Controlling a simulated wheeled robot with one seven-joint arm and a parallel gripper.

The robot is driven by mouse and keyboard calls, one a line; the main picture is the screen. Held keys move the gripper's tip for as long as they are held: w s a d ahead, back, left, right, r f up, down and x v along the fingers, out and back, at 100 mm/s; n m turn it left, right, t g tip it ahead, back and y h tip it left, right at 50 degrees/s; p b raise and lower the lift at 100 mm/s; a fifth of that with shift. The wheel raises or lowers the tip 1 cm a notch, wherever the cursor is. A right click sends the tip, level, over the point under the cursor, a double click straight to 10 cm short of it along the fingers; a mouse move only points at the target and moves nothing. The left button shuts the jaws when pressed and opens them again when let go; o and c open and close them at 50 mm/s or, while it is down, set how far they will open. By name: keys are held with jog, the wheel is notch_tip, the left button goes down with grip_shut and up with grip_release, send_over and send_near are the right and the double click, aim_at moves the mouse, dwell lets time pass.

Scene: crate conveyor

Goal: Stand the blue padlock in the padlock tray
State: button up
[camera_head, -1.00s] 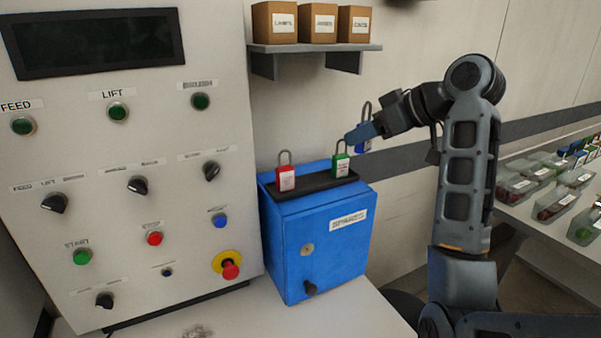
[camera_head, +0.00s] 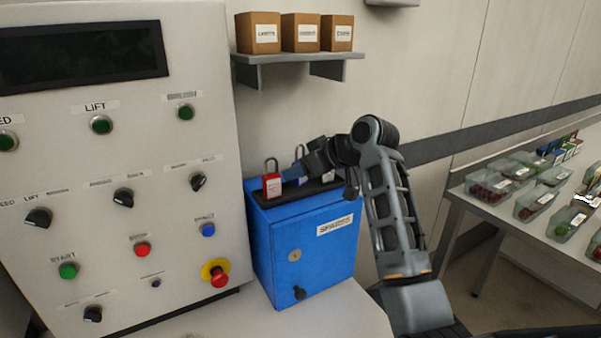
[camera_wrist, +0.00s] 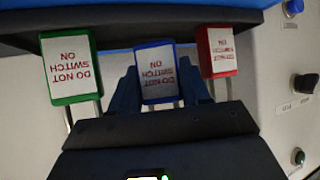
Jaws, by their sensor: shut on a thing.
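The blue padlock (camera_wrist: 157,74) is between the blue fingers of my gripper (camera_wrist: 160,90), which are shut on it. In the head view, my gripper (camera_head: 293,172) is over the dark padlock tray (camera_head: 305,195), and the arm hides most of the blue padlock. In the wrist view, the padlock hangs between the green padlock (camera_wrist: 68,72) and the red padlock (camera_wrist: 218,52), in line with them at the tray edge (camera_wrist: 130,28). I cannot tell whether its base touches the tray.
The red padlock (camera_head: 272,186) stands at the tray's left end, close to my fingers. The green padlock (camera_head: 328,176) is partly hidden by my arm. The tray sits on a blue cabinet (camera_head: 305,255), beside a control panel (camera_head: 120,190). A shelf with boxes (camera_head: 300,57) is above.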

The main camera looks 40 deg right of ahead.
jog(key=shift+f, duration=0.65)
jog(key=shift+f, duration=0.1)
jog(key=o, duration=0.9)
jog(key=shift+s+r, duration=0.1)
jog(key=shift+r, duration=0.1)
jog(key=v, duration=1.1)
jog(key=shift+s+r+b, duration=0.25)
jog(key=shift+s+b, duration=0.05)
jog(key=shift+b, duration=0.1)
